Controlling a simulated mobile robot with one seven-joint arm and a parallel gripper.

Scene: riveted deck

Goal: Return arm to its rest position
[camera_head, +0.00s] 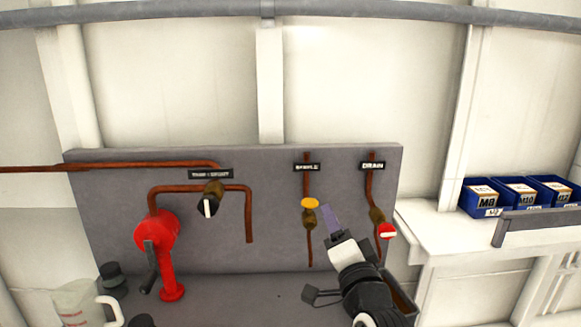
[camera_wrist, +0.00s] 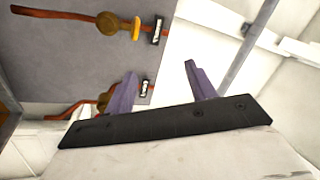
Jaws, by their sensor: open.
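My gripper (camera_head: 330,222) is raised in front of the grey panel (camera_head: 275,185), between the yellow-handled valve and the red-handled valve in the head view. In the wrist view my gripper (camera_wrist: 160,82) shows two purple fingers spread apart with nothing between them. The arm reaches up from the lower right of the head view, and its links cover part of the panel's lower right. No object is held.
A measuring jug (camera_head: 80,305) stands at lower left. Blue bins (camera_head: 480,198) sit on the right-hand counter (camera_head: 430,222).

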